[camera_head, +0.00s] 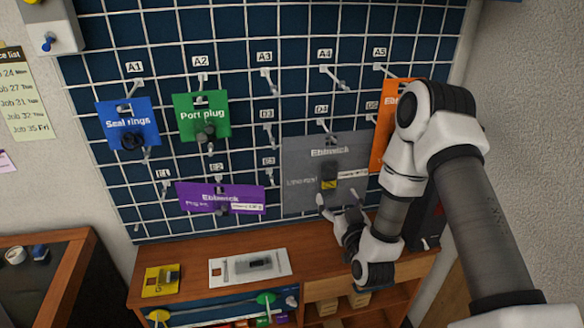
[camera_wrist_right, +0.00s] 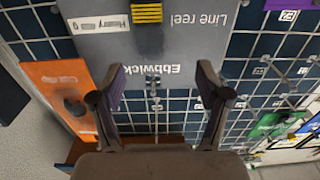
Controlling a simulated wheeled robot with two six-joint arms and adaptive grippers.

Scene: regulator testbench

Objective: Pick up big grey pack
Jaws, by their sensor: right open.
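The big grey pack (camera_head: 300,165) hangs on the blue wall grid, in the lower middle right. It bears the name Ebbwick and a small yellow-and-black part in its middle. My right gripper (camera_head: 339,205) is open in front of the lower part of the pack in the head view. In the right wrist view the grey pack (camera_wrist_right: 195,45) fills the upper middle, with its print upside down. There the two fingers of my right gripper (camera_wrist_right: 160,88) stand apart, with nothing between them. I cannot tell whether they touch the pack. My left gripper is not in view.
An orange pack (camera_head: 386,120) hangs right of the grey one, partly behind my right arm. A purple pack (camera_head: 188,197) hangs just left. Blue (camera_head: 112,112) and green (camera_head: 217,127) packs hang higher left. The wooden bench (camera_head: 200,262) below holds a white tray (camera_head: 280,268) and yellow item (camera_head: 152,284).

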